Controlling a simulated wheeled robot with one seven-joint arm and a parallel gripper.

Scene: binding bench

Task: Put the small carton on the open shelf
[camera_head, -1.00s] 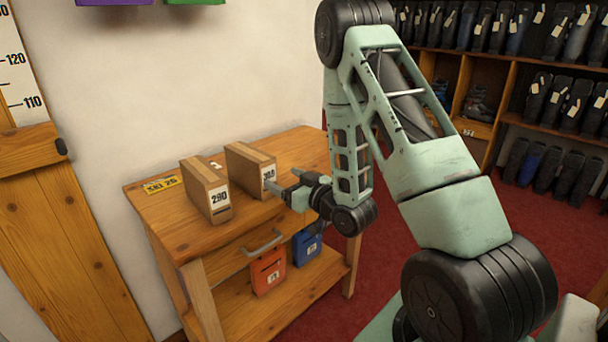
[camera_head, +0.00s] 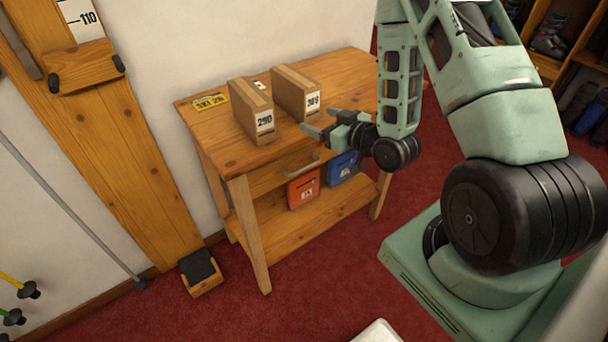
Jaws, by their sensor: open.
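Two brown cartons stand upright side by side on the wooden bench top (camera_head: 222,133). The left carton (camera_head: 247,108) has a white label reading 290. The right carton (camera_head: 293,88) has a similar label whose number is hard to read. They look close in size, so I cannot tell which is the small one. My gripper (camera_head: 319,121) is open and empty, just in front of the right carton's labelled end, with its fingers pointing left. I cannot tell whether it touches the carton. The bench's open lower shelf (camera_head: 285,228) is bare at the front.
An orange box (camera_head: 303,188) and a blue box (camera_head: 344,167) show below the bench top, behind the drawer handle (camera_head: 300,167). A yellow sign (camera_head: 211,102) lies at the back left. A wooden measuring post (camera_head: 110,150) stands left. Red carpet (camera_head: 330,270) in front is clear.

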